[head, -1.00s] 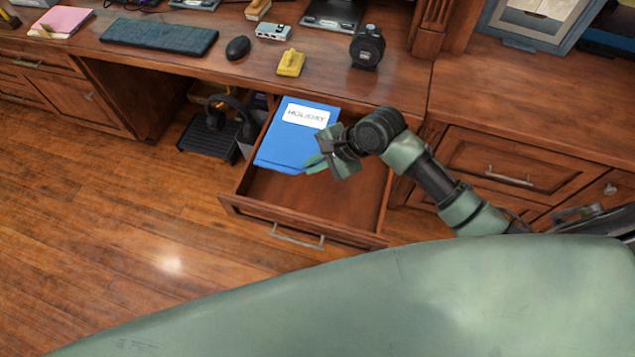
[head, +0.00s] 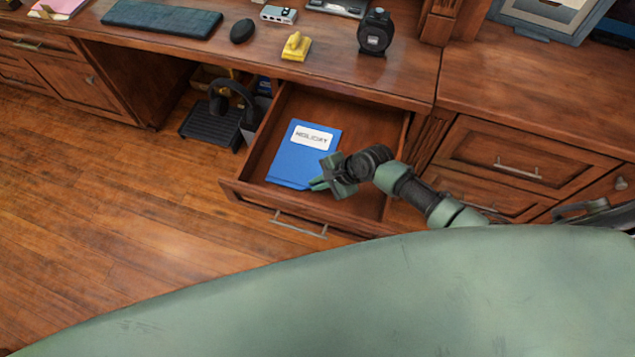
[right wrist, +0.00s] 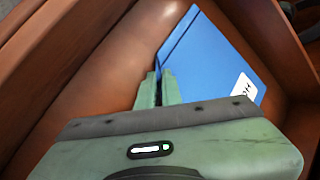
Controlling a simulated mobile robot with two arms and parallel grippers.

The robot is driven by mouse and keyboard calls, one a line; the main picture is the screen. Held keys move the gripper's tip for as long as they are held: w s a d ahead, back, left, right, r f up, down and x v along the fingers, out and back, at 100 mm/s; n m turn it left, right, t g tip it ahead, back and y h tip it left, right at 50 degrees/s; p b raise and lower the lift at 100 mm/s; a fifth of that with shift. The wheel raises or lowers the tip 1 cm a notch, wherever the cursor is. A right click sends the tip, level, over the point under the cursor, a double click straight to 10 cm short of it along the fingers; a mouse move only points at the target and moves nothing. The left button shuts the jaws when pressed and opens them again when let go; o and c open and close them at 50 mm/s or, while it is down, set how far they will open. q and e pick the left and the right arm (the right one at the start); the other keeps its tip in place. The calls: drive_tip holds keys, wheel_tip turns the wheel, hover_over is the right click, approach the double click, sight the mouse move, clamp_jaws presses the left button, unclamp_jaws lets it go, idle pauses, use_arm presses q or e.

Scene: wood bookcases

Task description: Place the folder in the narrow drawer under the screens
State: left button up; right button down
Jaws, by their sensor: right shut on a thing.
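The blue folder (head: 302,155) with a white "HOLIDAY" label is inside the open drawer (head: 375,128) under the desk top, toward its left side. My right gripper (head: 320,184) is shut on the folder's near right corner, low inside the drawer. In the right wrist view the two green fingers (right wrist: 159,88) pinch the edge of the blue folder (right wrist: 210,58), with drawer walls close around. Whether the folder rests flat on the drawer floor is hard to tell. My left gripper is not in view.
The drawer front with its metal handle (head: 298,225) sticks out over the wood floor. Left of the drawer, headphones (head: 232,95) hang above a black rack (head: 210,125). A yellow hole punch (head: 296,46), mouse (head: 242,31) and black round device (head: 376,32) stand on the desk.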

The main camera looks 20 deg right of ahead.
drive_tip(key=c, duration=1.6)
unclamp_jaws()
drive_tip(key=shift+s+d+r, duration=0.15)
drive_tip(key=shift+d+r, duration=0.05)
drive_tip(key=shift+r, duration=0.15)
drive_tip(key=p+v, duration=0.1)
drive_tip(key=v, duration=1)
drive_tip(key=shift+r+p, duration=0.15)
drive_tip(key=shift+p, duration=0.25)
